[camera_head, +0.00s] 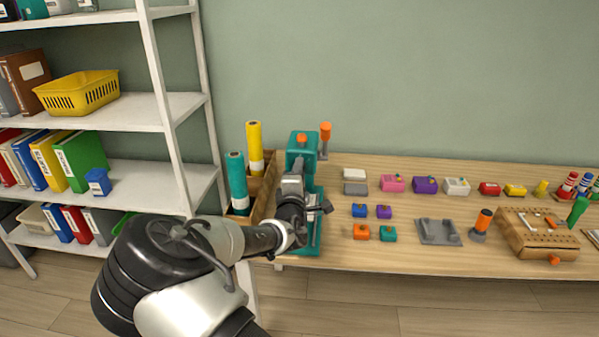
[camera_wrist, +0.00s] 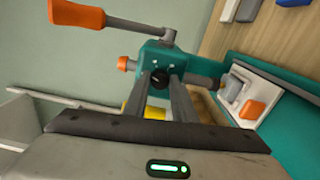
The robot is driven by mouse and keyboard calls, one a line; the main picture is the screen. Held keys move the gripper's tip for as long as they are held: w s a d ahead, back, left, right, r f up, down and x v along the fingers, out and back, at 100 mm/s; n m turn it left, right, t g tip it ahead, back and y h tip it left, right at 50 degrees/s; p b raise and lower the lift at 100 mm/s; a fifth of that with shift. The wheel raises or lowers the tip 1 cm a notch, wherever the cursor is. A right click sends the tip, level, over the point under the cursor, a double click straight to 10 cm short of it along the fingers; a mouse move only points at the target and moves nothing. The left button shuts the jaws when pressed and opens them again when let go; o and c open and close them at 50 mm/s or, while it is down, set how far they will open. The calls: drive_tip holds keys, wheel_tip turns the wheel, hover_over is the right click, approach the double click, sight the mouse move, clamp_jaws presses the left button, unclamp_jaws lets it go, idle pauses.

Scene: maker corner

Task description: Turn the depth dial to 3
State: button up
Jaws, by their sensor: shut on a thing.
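The teal drill-press-like machine (camera_head: 303,143) stands at the left end of the bench, with my arm in front of it. It also shows in the wrist view (camera_wrist: 165,57), where a small black depth dial (camera_wrist: 160,79) sits on its face. My gripper (camera_wrist: 161,84) has one finger on each side of the dial and is shut on it. In the head view my gripper (camera_head: 292,182) is at the machine's front and the dial is hidden. No dial number or pointer can be read.
An orange-handled lever (camera_wrist: 85,16) sticks out from the machine near my gripper; its handle shows in the head view (camera_head: 325,131). Rolls, one teal (camera_head: 236,180) and one yellow (camera_head: 254,145), stand left of the machine. A white shelf (camera_head: 160,185) is further left. Small coloured blocks lie right.

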drive_tip(key=n, duration=0.4)
drive_tip(key=shift+n+b, duration=0.35)
drive_tip(key=shift+n, duration=0.05)
idle(0.4)
drive_tip(key=o, duration=1)
drive_tip(key=shift+o, duration=0.2)
drive_tip(key=s+p, duration=0.1)
drive_tip(key=s, duration=1.6)
drive_tip(key=shift+s+a+p, duration=0.25)
drive_tip(key=shift+a+p, duration=0.05)
drive_tip(key=shift+a, duration=0.05)
